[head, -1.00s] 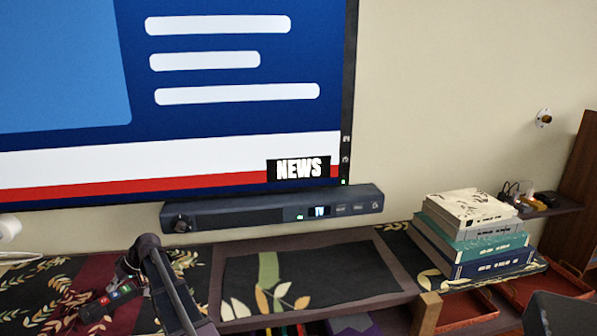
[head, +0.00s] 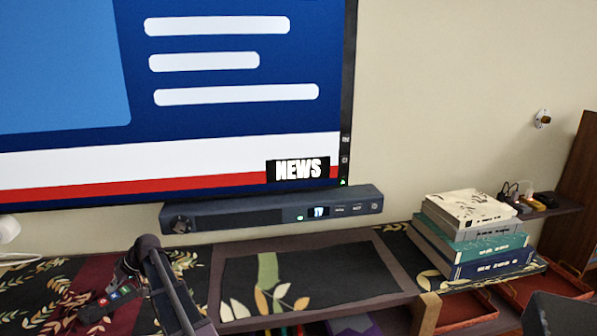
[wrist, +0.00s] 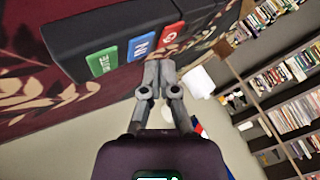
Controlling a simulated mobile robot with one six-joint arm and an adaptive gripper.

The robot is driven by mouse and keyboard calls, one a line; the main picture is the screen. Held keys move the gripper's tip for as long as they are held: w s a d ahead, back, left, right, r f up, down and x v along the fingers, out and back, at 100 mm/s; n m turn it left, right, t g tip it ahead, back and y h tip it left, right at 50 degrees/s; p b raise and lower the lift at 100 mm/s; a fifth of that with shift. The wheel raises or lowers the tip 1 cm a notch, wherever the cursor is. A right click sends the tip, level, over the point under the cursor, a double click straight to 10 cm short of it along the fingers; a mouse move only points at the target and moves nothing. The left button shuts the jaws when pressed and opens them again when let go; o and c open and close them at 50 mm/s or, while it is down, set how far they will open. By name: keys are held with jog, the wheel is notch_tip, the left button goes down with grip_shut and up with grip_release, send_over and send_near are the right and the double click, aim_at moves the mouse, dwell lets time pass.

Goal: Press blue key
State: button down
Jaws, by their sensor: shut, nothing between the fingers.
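A dark box with a row of coloured keys lies at the lower left of the head view (head: 97,311); it also fills the upper left of the wrist view (wrist: 90,30). The blue key (wrist: 141,47) sits between the green key (wrist: 102,63) and the red key (wrist: 170,38). My gripper (wrist: 158,64) is shut and empty, its fingertips at the box's edge close by the blue and red keys. I cannot tell whether they touch a key. In the head view my gripper (head: 125,276) partly covers the key row, and the blue key is hard to make out.
A soundbar (head: 275,210) stands below a large TV (head: 170,100). Stacked books (head: 470,235) are at the right, with red trays (head: 540,290) below. The leaf-patterned panel (head: 310,275) right of my arm is clear on top.

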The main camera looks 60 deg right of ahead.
aim_at(116, 295)
jog(key=shift+f, duration=0.15)
jog(key=shift+f+b, duration=0.3)
jog(key=shift+b, duration=0.15)
jog(key=shift+f, duration=0.25)
dwell(0.7)
jog(key=shift+r, duration=0.2)
jog(key=shift+r+p, duration=0.5)
jog(key=shift+r, duration=0.05)
jog(key=shift+r+p, duration=3)
